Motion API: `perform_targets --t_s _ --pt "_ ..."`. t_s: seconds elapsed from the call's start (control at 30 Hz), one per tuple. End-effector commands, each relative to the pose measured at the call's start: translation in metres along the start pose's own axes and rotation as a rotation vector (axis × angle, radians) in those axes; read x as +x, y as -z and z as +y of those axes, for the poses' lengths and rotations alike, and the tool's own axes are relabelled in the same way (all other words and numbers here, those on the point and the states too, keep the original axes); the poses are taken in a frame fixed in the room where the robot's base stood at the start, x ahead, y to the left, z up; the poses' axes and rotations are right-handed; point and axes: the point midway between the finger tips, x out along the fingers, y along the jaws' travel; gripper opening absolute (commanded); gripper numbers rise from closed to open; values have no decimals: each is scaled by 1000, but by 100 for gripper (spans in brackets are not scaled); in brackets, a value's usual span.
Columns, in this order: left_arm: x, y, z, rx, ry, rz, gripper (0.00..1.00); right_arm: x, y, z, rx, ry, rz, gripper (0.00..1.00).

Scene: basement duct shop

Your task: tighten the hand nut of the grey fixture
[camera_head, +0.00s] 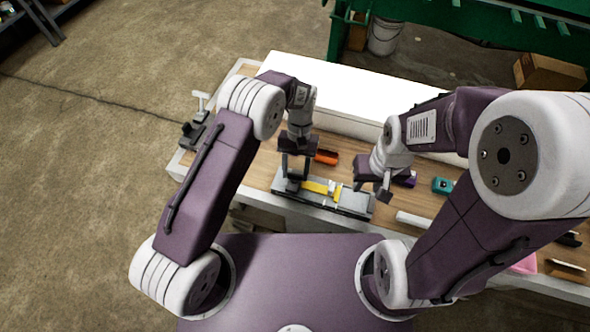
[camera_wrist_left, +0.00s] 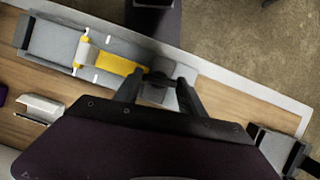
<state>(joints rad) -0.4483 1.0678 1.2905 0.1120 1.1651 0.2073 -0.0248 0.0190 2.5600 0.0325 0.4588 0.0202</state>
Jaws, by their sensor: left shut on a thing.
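The grey fixture (camera_head: 352,203) lies along the front of the workbench, with a yellow strip (camera_head: 315,187) on it. It also shows in the left wrist view (camera_wrist_left: 54,44), where the yellow strip (camera_wrist_left: 118,64) runs toward my fingers. My left gripper (camera_head: 292,177) points down over the fixture's left end. In the left wrist view its fingers (camera_wrist_left: 158,86) are on either side of the dark hand nut (camera_wrist_left: 157,78) and are shut on it; the fingers partly hide it. My right gripper (camera_head: 381,193) hangs near the fixture's right end; its finger gap is unclear.
An orange-red object (camera_head: 327,157) lies behind the fixture. A teal object (camera_head: 442,186) and a purple object (camera_head: 406,179) lie to the right. A light bracket (camera_head: 413,220) lies near the front edge. A dark vise-like tool (camera_head: 192,133) stands at the bench's left end.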

Motion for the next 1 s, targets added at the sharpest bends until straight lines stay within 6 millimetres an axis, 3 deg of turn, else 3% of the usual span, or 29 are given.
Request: perform_targets --t_s 0.4,0.9,0.93,1.0 --pt "0 -1 1 131 54 -1 7 0 0 0 0 0 0 36" --pt "0 -1 1 143 59 -1 7 0 0 0 0 0 0 36" --pt "0 -1 1 143 59 -1 56 0 0 0 0 0 0 36" --pt "0 0 1 143 59 -1 69 0 0 0 0 0 0 36"
